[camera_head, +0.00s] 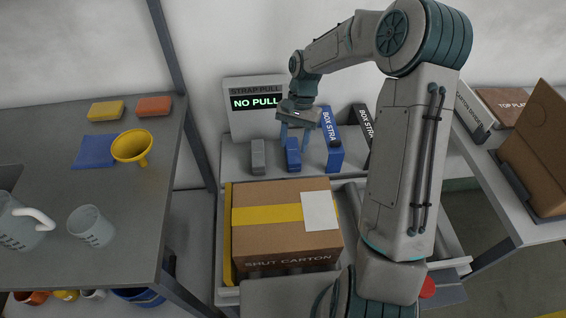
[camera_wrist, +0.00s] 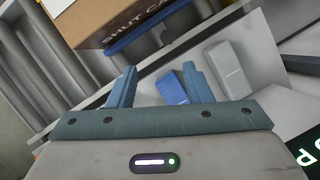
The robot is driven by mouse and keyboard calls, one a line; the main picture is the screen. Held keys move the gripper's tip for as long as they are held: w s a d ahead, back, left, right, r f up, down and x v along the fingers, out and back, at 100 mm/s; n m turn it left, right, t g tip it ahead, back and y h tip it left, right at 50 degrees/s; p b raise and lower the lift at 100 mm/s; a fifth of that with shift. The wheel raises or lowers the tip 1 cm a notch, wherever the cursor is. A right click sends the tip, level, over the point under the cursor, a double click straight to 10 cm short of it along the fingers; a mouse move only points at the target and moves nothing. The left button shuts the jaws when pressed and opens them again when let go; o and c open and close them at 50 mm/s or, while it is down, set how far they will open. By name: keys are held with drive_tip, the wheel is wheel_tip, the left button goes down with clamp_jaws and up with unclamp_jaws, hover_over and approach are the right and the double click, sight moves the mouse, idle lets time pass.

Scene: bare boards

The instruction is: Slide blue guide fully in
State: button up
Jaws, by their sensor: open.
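A blue block (camera_head: 293,158) stands on the pale bench behind the carton. In the wrist view the blue block (camera_wrist: 172,88) shows between my open fingers, closer to the right one. A blue bar (camera_wrist: 150,28) runs along the carton's back edge in the wrist view; the carton hides it in the head view. I cannot tell whether block and bar are joined, or which is the guide. My gripper (camera_head: 295,142) is open and empty over the blue block, its fingers pointing down. The wrist view also shows my gripper (camera_wrist: 159,72).
The carton (camera_head: 270,218) lies on rollers, with a yellow bar (camera_head: 228,235) on its left. A grey block (camera_head: 258,157) stands left of the blue block, a blue strap box (camera_head: 333,150) right. A panel (camera_head: 255,105) behind reads "NO PULL".

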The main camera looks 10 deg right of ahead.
drive_tip(key=x, duration=0.4)
drive_tip(key=w+x, duration=0.1)
drive_tip(key=x, duration=0.9)
drive_tip(key=shift+w+a+f, duration=0.2)
drive_tip(key=shift+a, duration=0.1)
